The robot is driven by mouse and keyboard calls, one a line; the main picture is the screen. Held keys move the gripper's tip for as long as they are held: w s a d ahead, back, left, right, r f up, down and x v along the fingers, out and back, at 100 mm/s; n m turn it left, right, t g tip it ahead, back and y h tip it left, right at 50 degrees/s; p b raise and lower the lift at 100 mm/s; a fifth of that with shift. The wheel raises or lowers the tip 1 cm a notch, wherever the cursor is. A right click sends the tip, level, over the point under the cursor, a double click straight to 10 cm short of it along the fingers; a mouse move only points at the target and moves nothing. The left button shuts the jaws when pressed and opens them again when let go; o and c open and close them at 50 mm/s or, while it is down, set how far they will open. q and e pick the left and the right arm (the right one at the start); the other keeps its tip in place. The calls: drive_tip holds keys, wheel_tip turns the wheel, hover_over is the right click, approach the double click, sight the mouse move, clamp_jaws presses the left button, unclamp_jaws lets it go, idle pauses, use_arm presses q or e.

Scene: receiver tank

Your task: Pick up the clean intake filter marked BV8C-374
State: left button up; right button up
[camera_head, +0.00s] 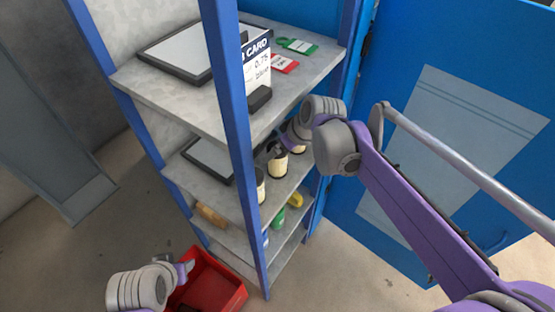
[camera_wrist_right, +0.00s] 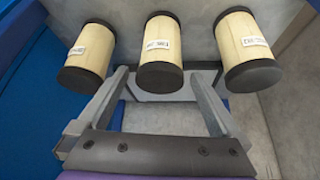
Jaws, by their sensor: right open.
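Three filters, cream cylinders with dark end caps and small white labels, show in the right wrist view: one at left (camera_wrist_right: 90,52), one in the middle (camera_wrist_right: 160,50) and one at right (camera_wrist_right: 243,45). The label print is too small to read surely, so I cannot tell which is BV8C-374. My right gripper (camera_wrist_right: 158,78) is open and empty, its fingers spread just short of the middle filter. In the head view a filter (camera_head: 278,162) stands on the middle shelf by my right gripper (camera_head: 284,142). My left gripper (camera_head: 187,268) is low, by the red bin; its jaws are unclear.
The blue-posted rack (camera_head: 235,120) has a front post partly hiding the shelf. A sign card (camera_head: 257,65), a dark-framed panel (camera_head: 185,55) and green and red tags are on the top shelf. A red bin (camera_head: 225,292) is on the floor. A blue door (camera_head: 400,215) stands at right.

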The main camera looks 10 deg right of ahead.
clamp_jaws()
idle(0.4)
drive_tip(key=shift+r, duration=0.1)
